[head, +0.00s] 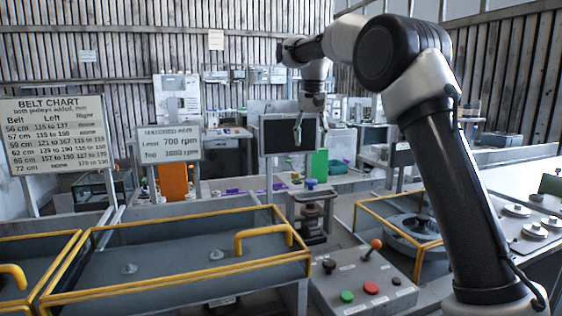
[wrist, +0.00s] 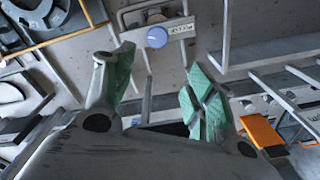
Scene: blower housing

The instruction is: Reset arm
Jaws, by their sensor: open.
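My gripper (head: 311,128) hangs from my raised arm in the upper middle of the head view, in front of a dark screen (head: 288,133). In the wrist view my gripper (wrist: 160,95) shows two green-padded fingers spread apart, with nothing between them. It is open and empty. Below it in the head view stands a small press-like device with a blue knob (head: 311,184); the blue knob also shows in the wrist view (wrist: 157,37), beyond the fingertips.
A control panel (head: 362,280) with green and red buttons and an orange-tipped lever stands at the front. Yellow-railed guards (head: 180,262) cover the left bench. A belt chart (head: 56,132) and a speed sign (head: 169,143) stand at the left. An orange block (head: 173,181) stands behind.

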